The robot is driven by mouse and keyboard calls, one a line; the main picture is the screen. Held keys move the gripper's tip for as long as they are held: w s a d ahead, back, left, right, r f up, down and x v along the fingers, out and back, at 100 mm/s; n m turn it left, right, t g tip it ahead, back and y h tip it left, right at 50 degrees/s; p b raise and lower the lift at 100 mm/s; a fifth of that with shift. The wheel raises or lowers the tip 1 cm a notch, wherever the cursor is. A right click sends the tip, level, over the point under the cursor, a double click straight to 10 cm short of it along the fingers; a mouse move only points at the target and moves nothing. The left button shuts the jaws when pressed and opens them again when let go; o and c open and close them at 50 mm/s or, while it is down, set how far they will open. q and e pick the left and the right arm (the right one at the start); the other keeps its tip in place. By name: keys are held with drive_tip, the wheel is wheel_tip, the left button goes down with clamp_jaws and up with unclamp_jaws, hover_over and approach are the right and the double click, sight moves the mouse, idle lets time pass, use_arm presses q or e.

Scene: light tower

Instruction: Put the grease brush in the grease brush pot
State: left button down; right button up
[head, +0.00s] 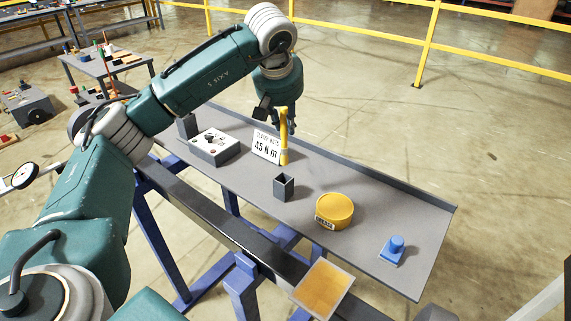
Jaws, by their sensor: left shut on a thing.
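My left gripper (289,126) hangs over the grey bench (355,198), near its back edge. It is shut on a yellow upright thing, which looks like the grease brush (283,150); its lower end is close to the bench top, and I cannot tell whether it touches. A small dark square open-topped pot (284,188) stands on the bench in front of the gripper, apart from the brush; it looks like the grease brush pot. A round yellow tub (334,211) with a label stands to its right. My right gripper is not in view.
A white sign (266,146) reading 45 N m stands just left of the brush. A grey control box (214,146) is farther left. A blue knobbed piece (394,248) lies at the right end. A yellowish tray (323,288) sits off the front edge. The bench's right back is clear.

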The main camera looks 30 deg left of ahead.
sight(285, 161)
use_arm(q)
drive_tip(key=f, duration=0.5)
drive_tip(key=f+p, duration=0.1)
drive_tip(key=f, duration=0.1)
drive_tip(key=shift+a+f, duration=0.2)
drive_tip(key=shift+a, duration=0.1)
drive_tip(key=shift+f, duration=0.25)
wheel_tip(285, 161, down, 4)
drive_tip(key=shift+f+p, duration=0.1)
drive_tip(key=shift+p, duration=0.25)
drive_tip(key=shift+d+f, duration=0.1)
drive_tip(key=shift+f, duration=0.2)
drive_tip(key=c, duration=1.5)
unclamp_jaws()
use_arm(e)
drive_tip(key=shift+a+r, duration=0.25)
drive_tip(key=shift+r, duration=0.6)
use_arm(q)
drive_tip(key=shift+r, duration=0.15)
drive_tip(key=shift+r, duration=0.25)
drive_tip(key=b+v, duration=0.2)
drive_tip(key=v, duration=0.9)
drive_tip(key=shift+s+r, duration=0.2)
drive_tip(key=shift+r, duration=0.15)
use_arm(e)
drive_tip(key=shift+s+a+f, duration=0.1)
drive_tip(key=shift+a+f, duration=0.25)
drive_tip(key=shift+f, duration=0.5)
